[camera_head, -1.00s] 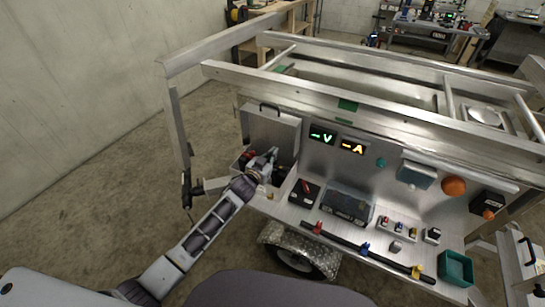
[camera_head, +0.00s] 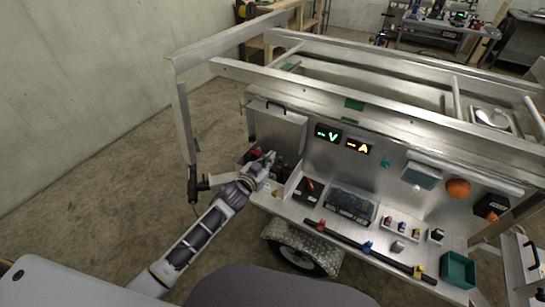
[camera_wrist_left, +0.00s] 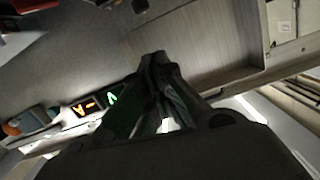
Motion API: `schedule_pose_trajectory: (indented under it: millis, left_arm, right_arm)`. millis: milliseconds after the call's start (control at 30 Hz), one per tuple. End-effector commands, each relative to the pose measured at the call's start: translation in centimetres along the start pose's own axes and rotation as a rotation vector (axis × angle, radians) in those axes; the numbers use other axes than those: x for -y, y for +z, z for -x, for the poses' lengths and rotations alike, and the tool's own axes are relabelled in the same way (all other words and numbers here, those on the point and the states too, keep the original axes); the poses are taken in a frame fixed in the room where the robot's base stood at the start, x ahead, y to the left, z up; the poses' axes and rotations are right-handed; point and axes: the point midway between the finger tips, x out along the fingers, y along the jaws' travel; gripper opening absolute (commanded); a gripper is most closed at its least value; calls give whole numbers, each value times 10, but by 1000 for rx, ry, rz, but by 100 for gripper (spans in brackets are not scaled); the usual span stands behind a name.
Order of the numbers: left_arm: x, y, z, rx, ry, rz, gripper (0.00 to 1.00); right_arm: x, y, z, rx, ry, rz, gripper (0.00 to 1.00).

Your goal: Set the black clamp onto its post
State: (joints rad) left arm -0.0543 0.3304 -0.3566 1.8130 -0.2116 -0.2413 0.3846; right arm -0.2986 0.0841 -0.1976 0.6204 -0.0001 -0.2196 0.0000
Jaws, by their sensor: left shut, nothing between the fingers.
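My left gripper (camera_head: 266,160) is shut and empty, above the open metal box at the left end of the trailer's work shelf. In the left wrist view its two fingertips (camera_wrist_left: 160,62) are together with nothing between them. A red clamp-like part (camera_head: 256,152) shows in the box, left of the gripper. Dark parts (camera_head: 282,172) lie just right of the gripper in the box. I cannot tell which of them is the black clamp or its post, as the gripper partly covers the box. My right gripper is not in view.
The box's raised lid (camera_head: 280,130) stands behind my gripper. To the right are a black unit with a red lever (camera_head: 308,188), a clear-covered case (camera_head: 351,203) and a green bin (camera_head: 457,268). A black bar (camera_head: 365,248) runs along the shelf front.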

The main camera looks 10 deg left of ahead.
Motion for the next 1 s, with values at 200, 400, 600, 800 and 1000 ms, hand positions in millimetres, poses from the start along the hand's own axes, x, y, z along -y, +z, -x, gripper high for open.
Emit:
schedule_pose_trajectory:
  millis: [200, 400, 600, 800, 1000]
  left_arm:
    - [0, 1, 19, 2, 0, -1, 0]
    - [0, 0, 30, 1, 0, -1, 0]
    - [1, 0, 33, 0, 0, -1, 0]
    - [1, 0, 33, 0, 0, -1, 0]
    - [1, 0, 33, 0, 0, -1, 0]
  right_arm:
    - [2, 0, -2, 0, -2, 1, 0]
    - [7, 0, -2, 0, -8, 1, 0]
    - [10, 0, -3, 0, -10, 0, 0]
    - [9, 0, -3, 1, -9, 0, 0]
    - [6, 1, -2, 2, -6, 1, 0]
